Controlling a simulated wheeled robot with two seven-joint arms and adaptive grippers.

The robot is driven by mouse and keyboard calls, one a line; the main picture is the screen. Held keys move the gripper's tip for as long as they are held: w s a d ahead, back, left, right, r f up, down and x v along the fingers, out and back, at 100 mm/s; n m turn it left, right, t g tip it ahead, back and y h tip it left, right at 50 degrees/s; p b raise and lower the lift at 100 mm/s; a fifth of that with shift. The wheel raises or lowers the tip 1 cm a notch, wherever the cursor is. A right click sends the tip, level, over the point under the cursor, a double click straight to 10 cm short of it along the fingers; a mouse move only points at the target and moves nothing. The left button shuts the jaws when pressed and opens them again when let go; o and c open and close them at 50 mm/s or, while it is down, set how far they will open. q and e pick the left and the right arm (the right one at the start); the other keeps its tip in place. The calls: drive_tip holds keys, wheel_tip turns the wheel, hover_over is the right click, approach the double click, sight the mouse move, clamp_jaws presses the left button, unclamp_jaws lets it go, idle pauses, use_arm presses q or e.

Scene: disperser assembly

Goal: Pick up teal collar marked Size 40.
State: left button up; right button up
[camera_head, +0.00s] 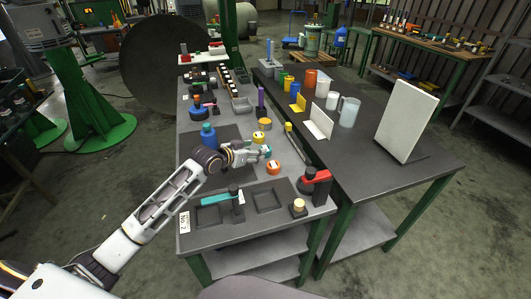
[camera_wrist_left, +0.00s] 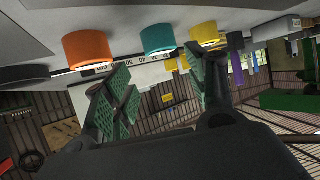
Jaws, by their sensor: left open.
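The teal collar (camera_wrist_left: 157,39) shows in the left wrist view between an orange collar (camera_wrist_left: 90,48) and a yellow collar (camera_wrist_left: 203,34). A strip with small printed numbers runs beside the collars. In the head view, the teal collar (camera_head: 267,151) is partly hidden at the tip of my left gripper (camera_head: 259,154). My left gripper is open, and its two green-padded fingers (camera_wrist_left: 158,64) point toward the teal collar. I cannot tell whether a finger touches the collar. My right gripper is not in view.
In the head view, the orange collar (camera_head: 273,168) and yellow collar (camera_head: 259,137) stand close on either side. A blue bottle (camera_head: 208,136) stands left of my gripper. A teal-handled tool (camera_head: 222,198) and a red-armed device (camera_head: 317,180) are nearer the table's front.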

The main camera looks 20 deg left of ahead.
use_arm(q)
drive_tip(key=shift+x, duration=0.85)
drive_tip(key=shift+w+d+f, duration=0.15)
drive_tip(key=shift+w, duration=0.2)
drive_tip(key=shift+w+f, duration=0.1)
drive_tip(key=shift+w, duration=0.05)
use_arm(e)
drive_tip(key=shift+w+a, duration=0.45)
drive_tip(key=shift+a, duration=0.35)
